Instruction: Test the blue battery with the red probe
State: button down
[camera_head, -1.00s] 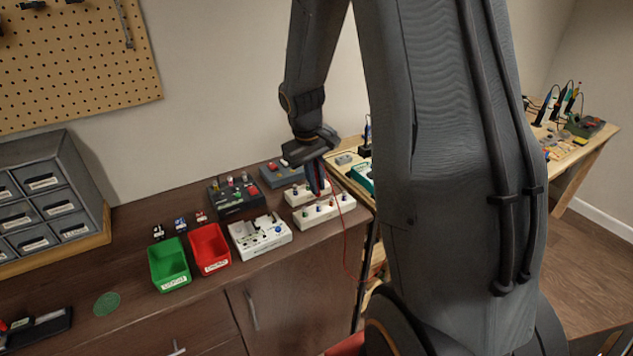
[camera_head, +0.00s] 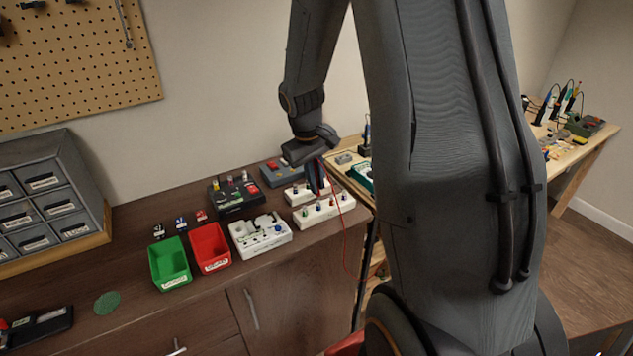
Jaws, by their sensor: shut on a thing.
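My gripper (camera_head: 317,184) points down over two white blocks on the dark wooden bench. Its jaws are shut on a slim thing that is mostly hidden by the fingers. A red lead (camera_head: 345,238) runs from the gripper and hangs over the bench's front edge, so the held thing appears to be the red probe. The front white block (camera_head: 324,214) holds several small coloured upright pieces. The rear white block (camera_head: 293,195) is partly behind the gripper. The blue battery is too small to single out, and I cannot tell whether the probe tip touches anything.
A white tester-like box (camera_head: 262,236) stands left of the blocks, with a black box (camera_head: 237,200) behind. A red bin (camera_head: 209,246) and a green bin (camera_head: 170,264) stand farther left. A grey-blue box (camera_head: 280,173) is behind. My arm hides much of the right side.

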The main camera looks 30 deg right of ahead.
aim_at(316, 170)
jog(key=shift+f, duration=0.65)
dwell(2.4)
jog(key=shift+r+p, duration=2.1)
jog(key=shift+r, duration=1)
